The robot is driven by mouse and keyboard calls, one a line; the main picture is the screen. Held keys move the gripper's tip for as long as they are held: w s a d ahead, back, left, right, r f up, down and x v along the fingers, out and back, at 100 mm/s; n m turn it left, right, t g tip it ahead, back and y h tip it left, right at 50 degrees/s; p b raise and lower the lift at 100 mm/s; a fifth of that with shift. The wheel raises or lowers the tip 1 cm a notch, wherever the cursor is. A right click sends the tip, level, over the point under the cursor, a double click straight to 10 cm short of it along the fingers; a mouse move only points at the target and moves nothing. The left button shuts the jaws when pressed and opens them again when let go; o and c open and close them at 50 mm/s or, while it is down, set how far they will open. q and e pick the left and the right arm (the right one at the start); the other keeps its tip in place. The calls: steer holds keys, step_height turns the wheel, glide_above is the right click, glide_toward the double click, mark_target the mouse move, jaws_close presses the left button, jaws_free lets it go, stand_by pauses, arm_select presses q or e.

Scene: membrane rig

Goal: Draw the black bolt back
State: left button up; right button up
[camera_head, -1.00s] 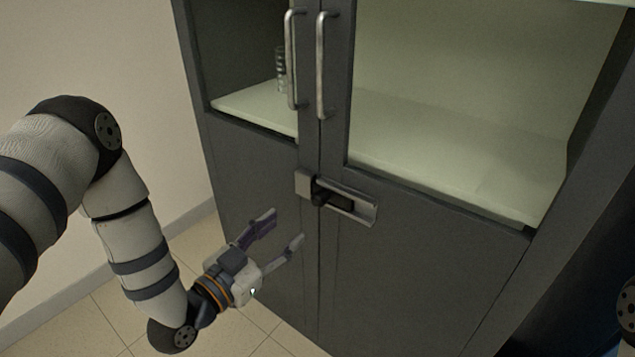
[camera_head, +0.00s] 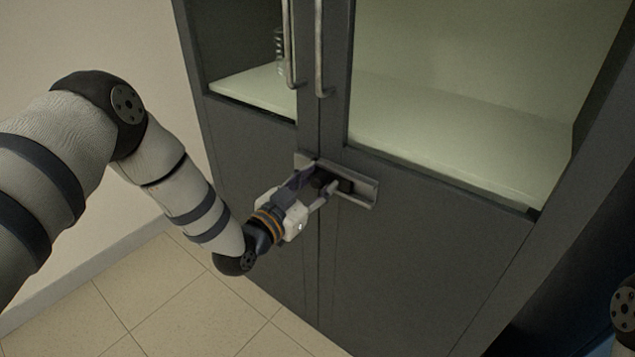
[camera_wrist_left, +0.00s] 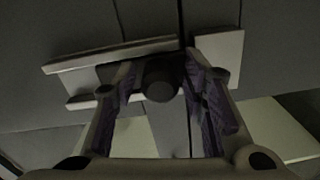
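The black bolt (camera_head: 321,180) sits in a pale metal bracket (camera_head: 366,192) across the seam of the dark cabinet doors. In the left wrist view its round black knob (camera_wrist_left: 161,78) faces the camera. My left gripper (camera_head: 317,182) is at the bolt, with one finger on each side of the knob. The left wrist view shows the fingers (camera_wrist_left: 160,85) apart, with a gap between the knob and the left finger; the right finger is close to it. Contact there cannot be told. The fingers partly cover the bolt in the head view. My right gripper is not in view.
Two upright metal handles (camera_head: 319,50) stand above the bolt. Behind the glazed upper doors are pale shelves (camera_head: 450,150) and a clear glass item (camera_head: 279,50). The tiled floor (camera_head: 170,310) left of the cabinet is clear.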

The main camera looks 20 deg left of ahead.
arm_select(q)
jaws_close()
steer(key=d, duration=0.1)
steer(key=s+d, duration=0.1)
steer(key=d, duration=0.2)
steer(key=shift+s+r+p, duration=0.1)
steer(key=shift+s+p, duration=0.15)
steer(key=shift+p, duration=0.15)
steer(key=shift+s+d, duration=0.1)
steer(key=shift+d, duration=0.2)
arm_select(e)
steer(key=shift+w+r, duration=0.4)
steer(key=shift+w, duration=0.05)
arm_select(q)
steer(key=shift+o, duration=2.1)
jaws_free()
steer(key=shift+d, duration=0.1)
glide_toward(348, 183)
steer(key=v, duration=0.5)
steer(key=shift+s, duration=0.35)
